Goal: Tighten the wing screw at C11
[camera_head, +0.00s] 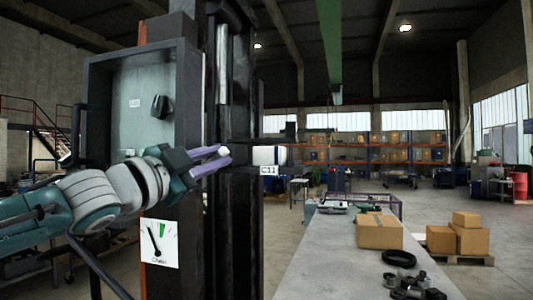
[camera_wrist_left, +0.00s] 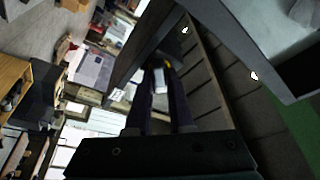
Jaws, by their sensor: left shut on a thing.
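My left gripper (camera_head: 226,156) reaches in from the left, its two purple fingers in front of a dark upright post. It is shut on a small pale piece (camera_head: 224,151), apparently the wing screw, most of which the fingers hide. In the left wrist view a pale block-like piece (camera_wrist_left: 160,80) shows between the dark fingers. The white C11 label (camera_head: 268,170) is just right of the fingertips, below a white cylindrical part (camera_head: 268,155). Whether the screw is seated cannot be told. My right gripper is not in view.
A grey cabinet (camera_head: 105,105) with a black knob (camera_head: 161,106) stands behind my left arm. A long grey bench (camera_head: 335,255) at right holds a cardboard box (camera_head: 379,231) and dark parts (camera_head: 412,287).

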